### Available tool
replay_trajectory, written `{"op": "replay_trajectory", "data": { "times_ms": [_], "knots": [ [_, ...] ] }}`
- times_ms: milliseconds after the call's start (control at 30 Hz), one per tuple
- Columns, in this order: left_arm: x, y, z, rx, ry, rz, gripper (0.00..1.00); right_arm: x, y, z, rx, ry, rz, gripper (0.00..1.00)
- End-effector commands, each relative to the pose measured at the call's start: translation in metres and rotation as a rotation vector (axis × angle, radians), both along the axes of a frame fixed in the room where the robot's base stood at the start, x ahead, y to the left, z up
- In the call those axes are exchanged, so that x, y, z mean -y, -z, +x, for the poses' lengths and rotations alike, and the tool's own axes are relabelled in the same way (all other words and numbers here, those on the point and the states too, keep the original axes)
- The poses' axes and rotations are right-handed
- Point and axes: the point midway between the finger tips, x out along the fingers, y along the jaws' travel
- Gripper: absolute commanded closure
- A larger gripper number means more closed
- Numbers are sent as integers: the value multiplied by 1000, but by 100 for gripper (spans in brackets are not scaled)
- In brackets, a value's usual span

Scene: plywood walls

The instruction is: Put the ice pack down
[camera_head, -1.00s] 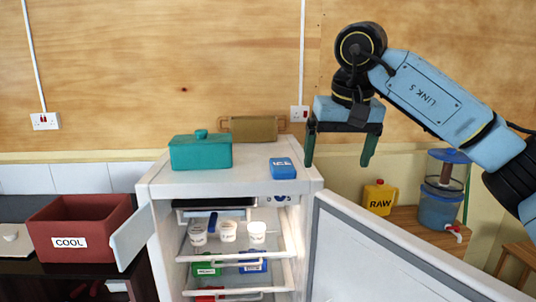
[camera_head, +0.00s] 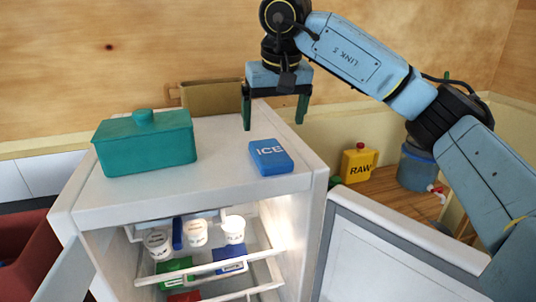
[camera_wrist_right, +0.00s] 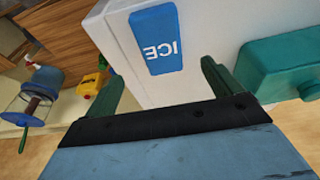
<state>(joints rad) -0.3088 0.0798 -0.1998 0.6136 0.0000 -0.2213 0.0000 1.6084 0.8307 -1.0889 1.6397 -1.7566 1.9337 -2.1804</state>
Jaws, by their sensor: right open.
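The ice pack (camera_head: 271,157) is a flat blue block marked ICE. It lies on the white top of the fridge (camera_head: 222,152), near its right edge. My right gripper (camera_head: 274,126) is open and empty, above and behind the ice pack in the head view, apart from it. In the right wrist view the ice pack (camera_wrist_right: 157,39) lies on the fridge top beyond the fingers of my right gripper (camera_wrist_right: 165,82), with nothing between them. My left gripper is not in view.
A teal lidded box (camera_head: 145,145) stands left of the ice pack. A brown tray-like thing (camera_head: 212,97) is behind. The fridge door (camera_head: 390,255) stands open at the right; white cups (camera_head: 196,233) and coloured packs are inside. A yellow RAW jug (camera_head: 358,163) stands on a wooden table.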

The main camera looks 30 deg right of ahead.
Motion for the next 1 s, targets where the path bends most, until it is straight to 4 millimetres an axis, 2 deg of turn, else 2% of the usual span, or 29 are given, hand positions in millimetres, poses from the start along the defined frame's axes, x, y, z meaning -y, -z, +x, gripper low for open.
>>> {"op": "replay_trajectory", "data": {
  "times_ms": [100, 367, 600, 733, 933, 1000],
  "knots": [
    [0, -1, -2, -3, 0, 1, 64, 1, 18, 4, -2, 0, 0, 9],
    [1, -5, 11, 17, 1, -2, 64, 2, 38, 8, -2, 0, 0, 9],
    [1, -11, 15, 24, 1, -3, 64, 3, 72, 14, -3, 0, 1, 9],
    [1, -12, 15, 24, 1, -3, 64, 3, 80, 17, 1, 0, 0, 9],
    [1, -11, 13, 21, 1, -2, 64, 3, 80, 17, 1, 0, 0, 9],
    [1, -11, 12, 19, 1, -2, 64, 3, 80, 17, 1, 0, 0, 17]
  ]
}}
